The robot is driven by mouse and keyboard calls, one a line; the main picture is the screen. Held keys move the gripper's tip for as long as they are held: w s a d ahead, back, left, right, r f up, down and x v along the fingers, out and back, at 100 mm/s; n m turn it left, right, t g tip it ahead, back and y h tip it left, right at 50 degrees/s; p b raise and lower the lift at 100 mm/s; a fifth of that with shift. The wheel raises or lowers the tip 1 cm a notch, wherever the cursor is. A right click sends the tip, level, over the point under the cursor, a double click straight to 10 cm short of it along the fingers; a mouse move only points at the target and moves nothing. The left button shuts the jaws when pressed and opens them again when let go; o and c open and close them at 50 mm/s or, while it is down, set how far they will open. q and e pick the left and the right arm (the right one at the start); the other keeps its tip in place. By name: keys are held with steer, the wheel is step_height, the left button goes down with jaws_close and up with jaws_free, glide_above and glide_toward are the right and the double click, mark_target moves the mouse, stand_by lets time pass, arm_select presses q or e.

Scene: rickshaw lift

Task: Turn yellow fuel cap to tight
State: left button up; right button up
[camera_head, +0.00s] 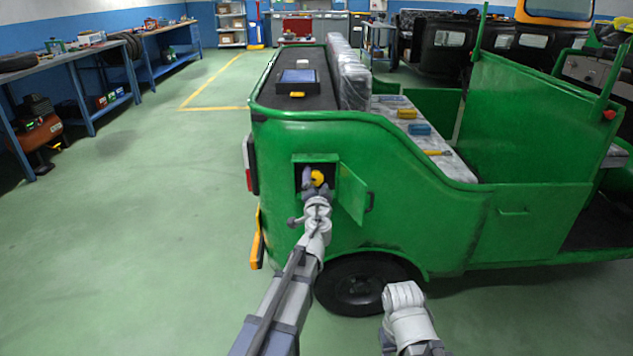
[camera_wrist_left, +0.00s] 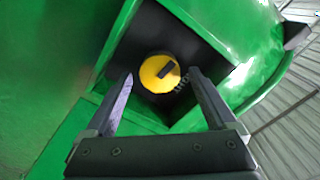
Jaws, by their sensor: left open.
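The yellow fuel cap (camera_head: 317,178) sits inside a dark square recess in the rear corner of the green rickshaw (camera_head: 400,215). In the left wrist view the round yellow cap (camera_wrist_left: 160,73) shows a dark raised grip bar, tilted across its face. My left gripper (camera_head: 313,182) is at the recess opening, with its fingers pointing in. In the left wrist view the left gripper (camera_wrist_left: 156,85) is open, one finger on each side of the cap, with visible gaps and no contact seen. My right arm shows at the bottom, but its fingers cannot be made out.
The green fuel door (camera_head: 352,192) stands open to the right of the recess. The rear wheel (camera_head: 362,285) is below it. A yellow bumper piece (camera_head: 257,243) is at the left. Green floor to the left is clear up to the workbench (camera_head: 75,70).

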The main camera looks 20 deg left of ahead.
arm_select(q)
steer(key=shift+w+a, duration=0.1)
steer(key=c, duration=1.4)
steer(key=shift+o, duration=0.2)
steer(key=m, duration=0.8)
steer(key=shift+f+m, duration=0.15)
steer(key=shift+m, duration=0.25)
steer(key=m, duration=0.4)
steer(key=shift+f+m+b, duration=0.1)
steer(key=shift+m+b, duration=0.2)
steer(key=shift+m, duration=1.7)
